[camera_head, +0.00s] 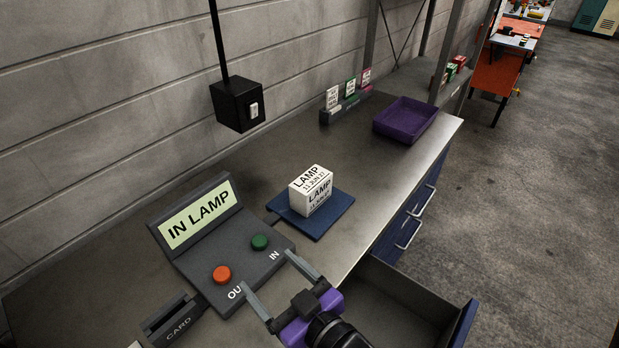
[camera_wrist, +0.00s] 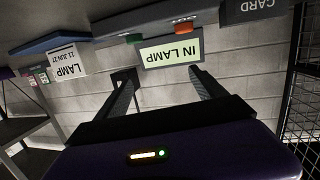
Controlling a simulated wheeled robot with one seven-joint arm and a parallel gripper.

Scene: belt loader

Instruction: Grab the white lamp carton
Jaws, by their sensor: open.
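The white lamp carton (camera_head: 311,190) stands on a blue mat (camera_head: 337,212) on the grey worktop, printed "LAMP 11 JUN 27". It also shows upside down at the upper left of the wrist view (camera_wrist: 68,64), on the blue mat (camera_wrist: 50,43). My gripper (camera_head: 270,273) is open and empty, its two fingers apart near the front of the button console. In the head view it is below and left of the carton, not touching it. In the wrist view the fingers (camera_wrist: 160,85) point towards the console's display, with the carton off to the left.
The console's "IN LAMP" display (camera_head: 199,213) stands beside the mat, with an orange button (camera_head: 222,274) and a green button (camera_head: 260,242). A card slot (camera_head: 172,322) is lower left. A purple tray (camera_head: 405,120) sits farther back. An open drawer (camera_head: 405,300) juts out at the front.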

